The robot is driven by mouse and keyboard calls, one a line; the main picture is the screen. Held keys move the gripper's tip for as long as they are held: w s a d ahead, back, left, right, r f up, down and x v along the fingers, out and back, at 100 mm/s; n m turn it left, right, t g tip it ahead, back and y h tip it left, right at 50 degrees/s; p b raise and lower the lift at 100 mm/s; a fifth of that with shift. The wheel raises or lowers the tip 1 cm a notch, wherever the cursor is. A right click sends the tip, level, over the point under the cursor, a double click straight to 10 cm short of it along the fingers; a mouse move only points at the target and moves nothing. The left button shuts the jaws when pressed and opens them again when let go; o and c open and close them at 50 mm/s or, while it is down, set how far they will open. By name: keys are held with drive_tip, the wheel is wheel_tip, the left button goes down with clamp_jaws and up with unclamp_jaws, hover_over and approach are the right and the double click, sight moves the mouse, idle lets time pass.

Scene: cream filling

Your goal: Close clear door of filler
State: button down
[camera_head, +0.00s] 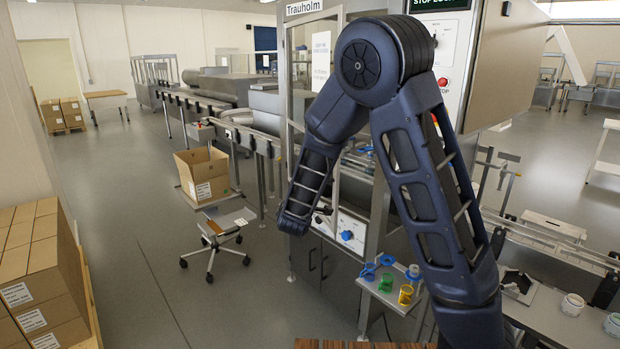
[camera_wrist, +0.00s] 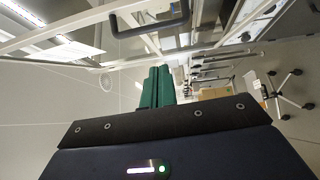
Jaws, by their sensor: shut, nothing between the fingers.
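The filler (camera_head: 335,262) is a tall steel cabinet signed "Trauholm". Its clear door (camera_head: 298,75) has a pale metal frame, with a white paper sheet behind or on the pane. My arm covers much of the door, and I cannot tell how far it stands open. In the wrist view a pale frame with a black bar handle (camera_wrist: 150,26) crosses the top. My gripper (camera_wrist: 160,72) shows there as two green fingers, shut together and empty, below the handle in the picture and apart from it. In the head view my forearm hangs down before the filler's front.
A control panel (camera_head: 440,60) with a red button is right of my elbow. A small side shelf (camera_head: 385,296) holds blue, green and yellow parts.

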drive_tip(key=w+a+f+m+g+h, duration=0.25)
drive_tip(key=w+m+g+h, duration=0.35)
drive_tip(key=m, duration=0.9)
drive_tip(key=w+a+f+m+g+h, duration=0.3)
drive_tip(key=w+m+h, duration=0.5)
drive_tip(key=m, duration=0.6)
drive_tip(key=w+d+g, duration=0.1)
drive_tip(key=w+d, duration=0.5)
drive_tip(key=d, duration=0.5)
drive_tip(key=shift+d+r, duration=0.4)
drive_tip(key=shift+r, duration=0.05)
